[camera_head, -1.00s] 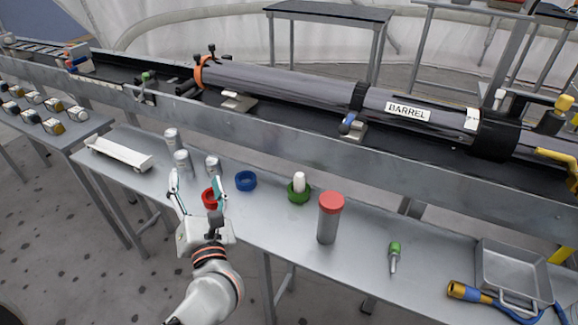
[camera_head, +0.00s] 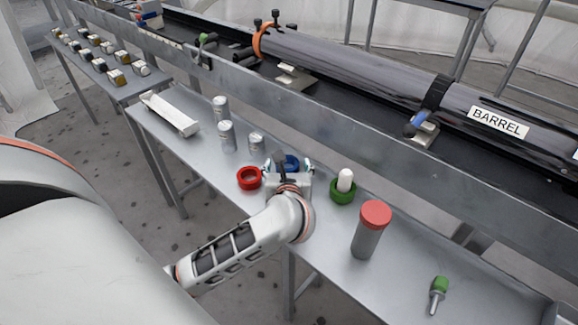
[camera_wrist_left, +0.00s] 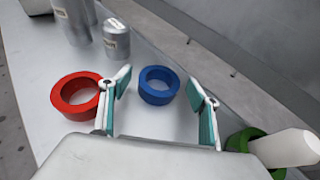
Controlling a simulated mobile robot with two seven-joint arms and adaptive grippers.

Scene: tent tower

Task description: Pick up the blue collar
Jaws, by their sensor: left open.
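The blue collar (camera_head: 291,163) is a short thick ring lying flat on the metal table, partly hidden behind my left gripper in the head view. In the left wrist view the whole blue collar (camera_wrist_left: 159,85) shows ahead of the fingers, roughly centred between them. My left gripper (camera_head: 289,168) is open and empty, low over the table; its two teal-padded fingers (camera_wrist_left: 162,105) stand apart in the left wrist view. I cannot tell its exact height above the table. My right gripper is not in view.
A red collar (camera_head: 249,178) lies close on the left. A green collar (camera_head: 343,192) with a white peg in it stands on the right. Several silver cans (camera_head: 227,136) stand behind left, and a red-capped cylinder (camera_head: 369,230) stands farther right. A metal rail runs behind the table.

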